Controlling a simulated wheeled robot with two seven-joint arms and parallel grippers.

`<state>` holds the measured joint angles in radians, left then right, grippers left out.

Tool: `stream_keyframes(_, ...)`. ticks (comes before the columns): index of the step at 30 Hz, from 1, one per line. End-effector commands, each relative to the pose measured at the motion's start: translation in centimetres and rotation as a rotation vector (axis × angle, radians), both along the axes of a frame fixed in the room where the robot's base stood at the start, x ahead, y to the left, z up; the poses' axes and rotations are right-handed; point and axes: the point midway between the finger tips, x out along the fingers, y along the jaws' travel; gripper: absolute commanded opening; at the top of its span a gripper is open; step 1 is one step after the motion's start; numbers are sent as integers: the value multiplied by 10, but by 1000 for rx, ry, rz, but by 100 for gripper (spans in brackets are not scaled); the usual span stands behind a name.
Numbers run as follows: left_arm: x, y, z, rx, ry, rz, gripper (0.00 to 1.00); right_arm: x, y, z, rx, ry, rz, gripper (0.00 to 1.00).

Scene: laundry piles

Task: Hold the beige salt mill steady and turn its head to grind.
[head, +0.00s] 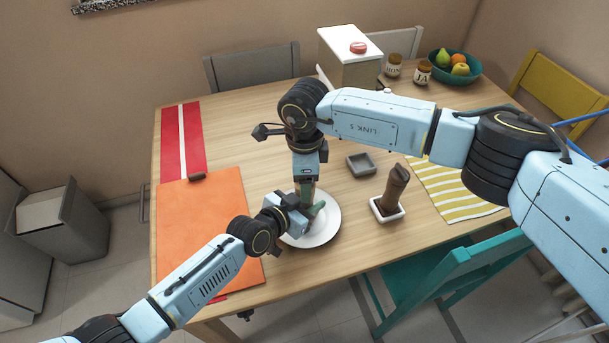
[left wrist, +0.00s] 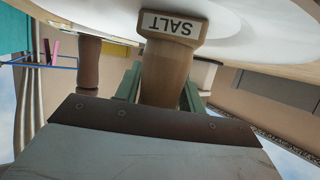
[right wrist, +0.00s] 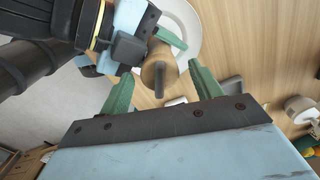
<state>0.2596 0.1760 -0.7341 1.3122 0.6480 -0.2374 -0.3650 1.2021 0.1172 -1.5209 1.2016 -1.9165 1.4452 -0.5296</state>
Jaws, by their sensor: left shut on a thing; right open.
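The beige salt mill (left wrist: 168,78) shows its SALT label in the left wrist view and stands on a white plate (head: 327,226). My left gripper (head: 308,210) is shut on its body, low down near the plate. In the head view the mill is mostly hidden by my grippers. In the right wrist view the mill's head (right wrist: 158,72) shows from above. My right gripper (right wrist: 160,88) is open, its green fingers apart on either side of the head; I cannot see them touching it.
A dark brown mill (head: 396,186) stands in a white square tray (head: 388,214) to the right. A grey square dish (head: 361,165) lies behind it. An orange mat (head: 212,215) is at left, a yellow striped mat (head: 450,190) at right. Jars and a fruit bowl (head: 468,72) are farther back.

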Motion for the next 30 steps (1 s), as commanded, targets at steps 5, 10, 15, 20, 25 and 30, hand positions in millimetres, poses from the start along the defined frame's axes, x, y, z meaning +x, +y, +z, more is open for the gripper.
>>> stream_keyframes(5, -1, 0, -1, 3, 3, 0, 9, 0, 0, 9, 1, 0, 1, 64)
stream_keyframes(10, -1, 0, -1, 3, 3, 0, 9, 1, 0, 41, 2, -4, 1, 64)
stream_keyframes(15, -1, 0, -1, 2, 3, -1, 9, 1, 0, 78, 1, -4, 2, 64)
stream_keyframes(20, -1, 0, -1, 2, 3, -1, 9, 0, 0, 104, 0, -3, 0, 64)
stream_keyframes(25, -1, 0, -1, 2, 2, -1, 9, 0, 0, 118, 0, -1, 0, 64)
stream_keyframes(30, -1, 0, -1, 2, 2, -1, 9, 0, 0, 121, 0, 0, 0, 64)
